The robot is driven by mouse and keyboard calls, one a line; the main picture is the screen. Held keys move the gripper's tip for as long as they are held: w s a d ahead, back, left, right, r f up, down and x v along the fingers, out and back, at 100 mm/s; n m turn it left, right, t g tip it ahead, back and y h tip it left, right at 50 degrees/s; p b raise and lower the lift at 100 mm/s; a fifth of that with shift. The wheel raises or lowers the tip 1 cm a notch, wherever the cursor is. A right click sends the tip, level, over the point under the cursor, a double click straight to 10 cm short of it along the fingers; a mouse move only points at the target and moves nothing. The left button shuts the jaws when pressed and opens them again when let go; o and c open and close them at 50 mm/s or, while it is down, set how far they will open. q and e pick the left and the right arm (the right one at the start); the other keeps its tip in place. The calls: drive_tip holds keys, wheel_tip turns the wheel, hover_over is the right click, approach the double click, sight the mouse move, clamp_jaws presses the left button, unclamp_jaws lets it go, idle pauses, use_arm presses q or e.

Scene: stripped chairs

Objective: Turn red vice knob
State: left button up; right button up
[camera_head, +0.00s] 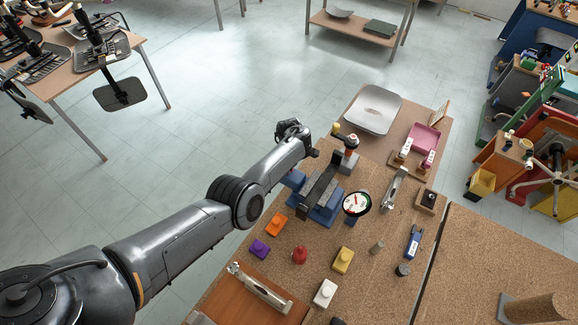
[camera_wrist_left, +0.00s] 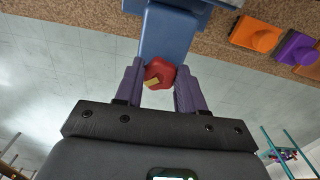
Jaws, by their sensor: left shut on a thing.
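The red vice knob (camera_wrist_left: 160,74) sits at the end of the blue vice body (camera_wrist_left: 172,32) in the left wrist view. My left gripper (camera_wrist_left: 159,80) has its two purple-grey fingers on either side of the knob and is shut on it. A yellow patch shows on the knob's face. In the head view the blue and grey vice (camera_head: 327,208) stands on the cork-brown bench, and my left arm reaches its far left end. The knob and my left fingertips are hidden behind the arm there. My right gripper is not in view.
Near the vice are a round dial (camera_head: 357,203), an orange block (camera_head: 276,225), a purple block (camera_head: 259,248) and a red knob-like piece (camera_head: 300,255). A grey tray (camera_head: 373,108) and pink tray (camera_head: 425,138) lie farther back. Open floor is left of the bench.

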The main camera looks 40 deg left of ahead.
use_arm(q)
drive_tip(key=shift+d, duration=0.2)
drive_tip(key=o, duration=1)
drive_tip(key=shift+d, duration=0.1)
drive_tip(key=shift+o, duration=0.2)
drive_tip(key=shift+r, duration=0.1)
drive_tip(key=shift+r, duration=0.35)
wheel_tip(320, 180, up, 10)
drive_tip(key=p, duration=0.3)
drive_tip(key=shift+a+f, duration=0.15)
drive_tip(key=shift+a, duration=0.05)
